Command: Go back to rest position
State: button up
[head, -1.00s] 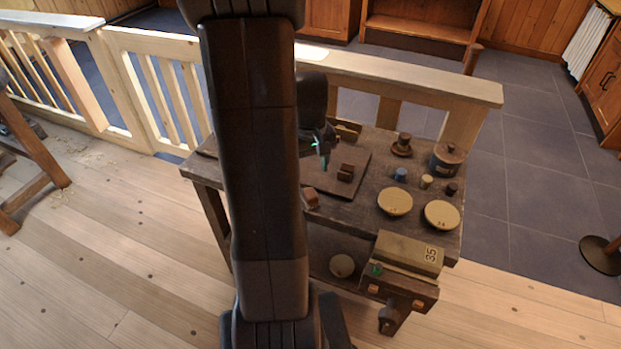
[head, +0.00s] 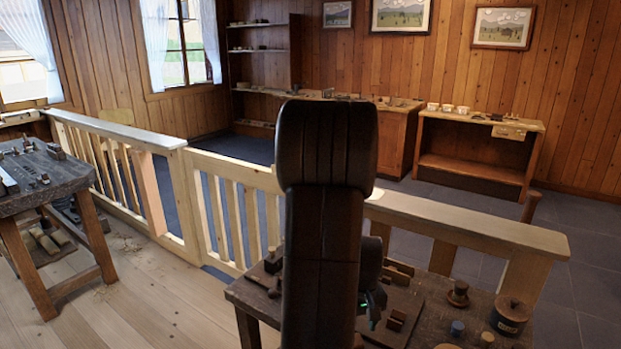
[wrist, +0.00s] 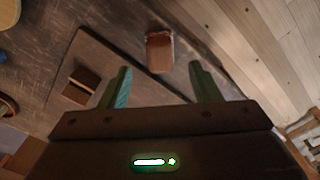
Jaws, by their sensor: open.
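My gripper shows in the wrist view (wrist: 158,88) with its two green-tipped fingers spread apart and nothing between them. It points down over the dark workbench (wrist: 40,45). A small brown wooden block (wrist: 160,52) lies beyond the fingertips, apart from them. A dark brown block (wrist: 80,84) sits on a flat board (wrist: 108,62) to the left. In the head view, my arm stands in front of the workbench (head: 255,298) and hides much of it. Only a bit of my gripper (head: 372,312) shows beside the arm.
A pale wooden railing (head: 465,222) runs behind the workbench. A round lidded tin (head: 511,315) and a turned spool (head: 458,293) stand on its right side. Another bench (head: 45,178) is at the left.

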notch_tip(320, 180, down, 6)
jog(key=shift+s+f, duration=0.1)
notch_tip(320, 180, up, 3)
jog(key=shift+f, duration=0.1)
jog(key=shift+r, duration=0.45)
jog(key=shift+f, duration=0.1)
